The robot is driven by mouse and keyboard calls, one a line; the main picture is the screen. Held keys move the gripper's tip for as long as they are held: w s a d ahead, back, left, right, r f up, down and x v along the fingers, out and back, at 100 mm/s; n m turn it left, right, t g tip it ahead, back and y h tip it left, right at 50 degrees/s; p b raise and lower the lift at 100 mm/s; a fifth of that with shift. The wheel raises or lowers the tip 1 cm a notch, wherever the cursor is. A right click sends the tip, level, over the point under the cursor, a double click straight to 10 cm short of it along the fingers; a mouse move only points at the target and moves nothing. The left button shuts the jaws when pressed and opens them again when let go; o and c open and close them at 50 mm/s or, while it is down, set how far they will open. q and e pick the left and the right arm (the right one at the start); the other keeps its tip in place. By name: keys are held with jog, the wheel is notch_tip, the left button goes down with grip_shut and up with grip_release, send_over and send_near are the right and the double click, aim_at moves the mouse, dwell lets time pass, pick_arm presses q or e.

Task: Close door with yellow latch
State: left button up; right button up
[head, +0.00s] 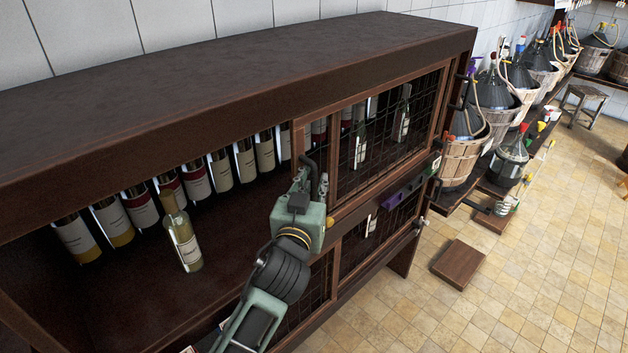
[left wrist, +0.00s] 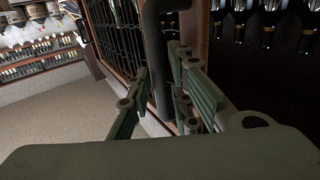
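The dark wooden cabinet (head: 230,75) has wire-mesh doors in brown frames. The upper mesh door (head: 385,135) covers the right part of the upper opening; the left part is uncovered. My left gripper (head: 314,172) is at the left edge of the mesh door, by a dark upright handle. In the left wrist view, its green-padded fingers (left wrist: 168,100) are spread, with the handle (left wrist: 157,50) and door frame between or just beyond them; contact is unclear. My right gripper is not in view.
Wine bottles (head: 195,180) stand in the uncovered part, one standing forward. A purple latch piece (head: 391,200) sits below the upper mesh door. Demijohns in baskets (head: 459,160) line the wall at right. A brown wooden block (head: 459,264) lies on the otherwise mostly clear tiled floor.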

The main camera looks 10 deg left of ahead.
pick_arm(q)
jog(key=shift+c, duration=0.5)
grip_shut()
jog(key=shift+w+f, duration=0.1)
jog(key=shift+f, duration=0.05)
